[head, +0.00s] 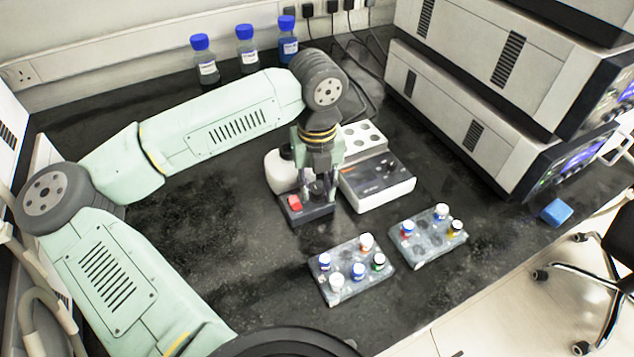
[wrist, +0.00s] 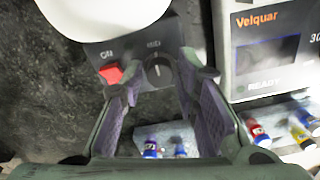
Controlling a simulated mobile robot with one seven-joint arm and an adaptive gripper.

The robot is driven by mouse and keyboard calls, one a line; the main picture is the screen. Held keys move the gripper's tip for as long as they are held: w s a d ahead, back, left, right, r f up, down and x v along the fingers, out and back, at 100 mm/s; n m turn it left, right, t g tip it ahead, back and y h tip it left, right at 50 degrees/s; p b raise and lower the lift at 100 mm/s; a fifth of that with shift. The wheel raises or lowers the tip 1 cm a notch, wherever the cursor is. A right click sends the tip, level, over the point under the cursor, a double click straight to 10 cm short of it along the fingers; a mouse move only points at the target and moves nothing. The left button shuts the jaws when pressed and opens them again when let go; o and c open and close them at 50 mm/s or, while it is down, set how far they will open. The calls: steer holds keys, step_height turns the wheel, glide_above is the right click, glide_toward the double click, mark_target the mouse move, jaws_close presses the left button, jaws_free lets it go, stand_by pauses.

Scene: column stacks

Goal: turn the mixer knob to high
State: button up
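The mixer has a rounded white upper part and a dark control base (head: 305,217); the base also shows in the wrist view (wrist: 104,48). A red switch (head: 295,201) sits on the base, beside the lettering "ON" in the wrist view. The round dark knob (wrist: 158,72) is right of the switch. Its pale pointer line points roughly up in the wrist view, toward a small blurred label. My gripper (head: 319,191) is pointed down over the knob. In the wrist view my gripper (wrist: 162,86) is open, its fingers on either side of the knob with gaps.
A white device with a dark panel (head: 378,180) stands close to the right of the mixer. Two vial racks (head: 322,289) (head: 428,252) lie in front. Blue-capped bottles (head: 246,52) stand at the back. Stacked instruments (head: 470,110) fill the right. The bench left of the mixer is clear.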

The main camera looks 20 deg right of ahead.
steer(key=shift+c, duration=0.5)
jaws_close()
steer(key=shift+f+m+b, duration=0.2)
steer(key=shift+m+b, duration=0.1)
steer(key=shift+b, duration=0.35)
steer(key=m+b, duration=0.1)
steer(key=b, duration=0.2)
steer(key=shift+f+m, duration=0.15)
steer(key=shift+m, duration=0.25)
steer(key=m+b, duration=0.4)
steer(key=shift+m+b, duration=0.3)
steer(key=shift+b, duration=0.1)
steer(key=m+b, duration=0.3)
steer(key=m, duration=0.2)
steer(key=shift+r, duration=0.2)
steer(key=m+b, duration=0.1)
steer(key=m, duration=0.4)
steer(key=shift+r+m+b, duration=0.1)
steer(key=shift+m+b, duration=0.2)
steer(key=shift+m, duration=0.1)
